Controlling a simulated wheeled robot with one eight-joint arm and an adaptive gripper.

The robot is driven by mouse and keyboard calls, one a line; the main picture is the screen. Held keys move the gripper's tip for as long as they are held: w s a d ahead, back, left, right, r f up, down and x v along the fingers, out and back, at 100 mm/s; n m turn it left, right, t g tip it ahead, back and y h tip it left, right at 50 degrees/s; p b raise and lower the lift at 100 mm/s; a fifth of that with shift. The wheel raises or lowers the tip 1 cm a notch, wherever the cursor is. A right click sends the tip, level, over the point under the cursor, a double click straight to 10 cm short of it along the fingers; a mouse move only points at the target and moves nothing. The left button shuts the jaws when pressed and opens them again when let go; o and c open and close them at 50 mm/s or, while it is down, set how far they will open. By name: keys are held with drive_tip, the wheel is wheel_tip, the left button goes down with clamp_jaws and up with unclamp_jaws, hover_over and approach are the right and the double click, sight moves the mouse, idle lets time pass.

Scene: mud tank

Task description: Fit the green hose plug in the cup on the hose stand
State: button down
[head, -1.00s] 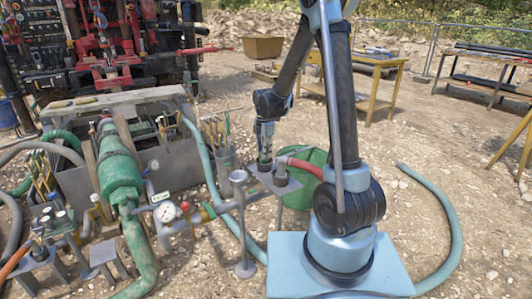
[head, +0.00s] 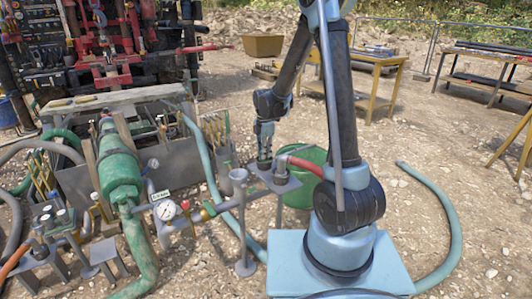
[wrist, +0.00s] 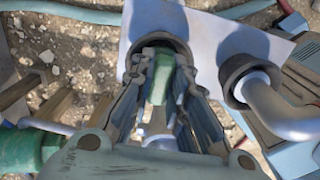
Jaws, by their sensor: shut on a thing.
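The green hose plug (wrist: 159,84) is between the fingers of my gripper (wrist: 162,88), which is shut on it. In the wrist view the plug is at the near side of a dark round cup (wrist: 143,50) on the pale plate of the hose stand (wrist: 205,22). The fingers overlap the cup's rim in the picture and hide part of it; I cannot tell how far the plug sits inside. In the head view my gripper (head: 264,150) points down over the left end of the stand's plate (head: 284,185).
A second collar (wrist: 236,72) beside the cup holds a bent pipe; a red hose (head: 305,167) runs from it in the head view. A grey post (head: 241,220) stands close on the left. A green tub (head: 305,190) is behind the stand. Open gravel lies to the right.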

drive_tip(key=shift+f, duration=0.35)
drive_tip(key=c, duration=1.5)
unclamp_jaws()
drive_tip(key=shift+o, duration=0.2)
drive_tip(key=shift+r, duration=0.4)
wheel_tip(320, 180, up, 11)
drive_tip(key=shift+w, duration=0.1)
